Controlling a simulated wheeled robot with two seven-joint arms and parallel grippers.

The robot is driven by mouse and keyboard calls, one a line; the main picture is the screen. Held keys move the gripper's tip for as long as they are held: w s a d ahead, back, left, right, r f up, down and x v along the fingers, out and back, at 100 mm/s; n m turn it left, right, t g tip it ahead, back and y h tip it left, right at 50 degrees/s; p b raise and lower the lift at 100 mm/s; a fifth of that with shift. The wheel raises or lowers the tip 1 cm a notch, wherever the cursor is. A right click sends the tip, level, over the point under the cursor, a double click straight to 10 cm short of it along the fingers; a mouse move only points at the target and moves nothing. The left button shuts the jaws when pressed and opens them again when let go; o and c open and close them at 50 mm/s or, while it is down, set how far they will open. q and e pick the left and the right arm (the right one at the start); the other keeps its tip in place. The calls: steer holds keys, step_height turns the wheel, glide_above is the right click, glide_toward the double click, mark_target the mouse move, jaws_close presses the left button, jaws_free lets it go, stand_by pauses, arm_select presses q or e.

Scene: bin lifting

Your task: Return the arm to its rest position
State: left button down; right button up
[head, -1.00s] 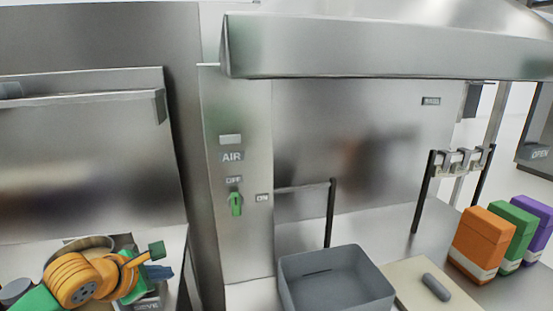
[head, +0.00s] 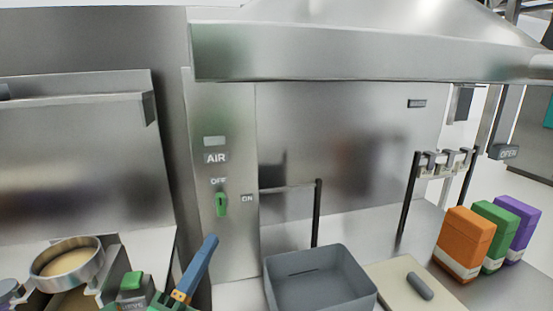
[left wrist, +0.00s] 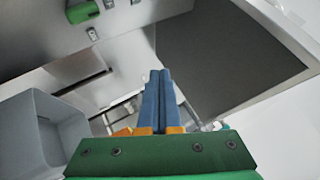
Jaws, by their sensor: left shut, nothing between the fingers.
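My left gripper (head: 208,250) rises from the bottom edge of the head view, left of the grey bin. Its blue fingers are together with nothing between them, pointing up and slightly right. In the left wrist view the same gripper (left wrist: 159,80) shows its two blue fingers side by side above a green bracket. It touches nothing that I can see. Only a little of the left arm shows at the bottom edge of the head view. My right gripper is not in view.
A grey bin (head: 328,262) stands on the counter beside a board (head: 390,272) with a dark grey cylinder (head: 420,286). Orange (head: 464,240), green (head: 497,228) and purple (head: 520,215) boxes stand at right. A round pan (head: 66,262) is at lower left. A green switch (head: 221,204) is on the AIR panel.

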arm_select(q)
steer(key=s+a+f+n+g+y, duration=0.35)
steer(key=a+f+n+y, duration=0.2)
steer(key=f+n, duration=0.45)
steer(key=s+a+f+n+g+y, duration=0.2)
steer(key=a+f+n+g+y, duration=0.4)
steer(key=f+n, duration=0.4)
steer(key=s+d+f+n+g+h, duration=0.1)
steer(key=s+d+f+g, duration=0.25)
steer(key=s+f, duration=0.4)
steer(key=s+d+f+n+g+h, duration=0.25)
steer(key=s+f+g, duration=0.3)
steer(key=s, duration=0.35)
step_height(320, 180, down, 18)
steer(key=s+m, duration=0.1)
steer(key=s, duration=0.2)
steer(key=s+a+f+g+y, duration=0.1)
steer(key=s+a+f+g, duration=0.1)
steer(key=s+f, duration=0.6)
steer(key=s, duration=0.3)
steer(key=shift+f, duration=0.25)
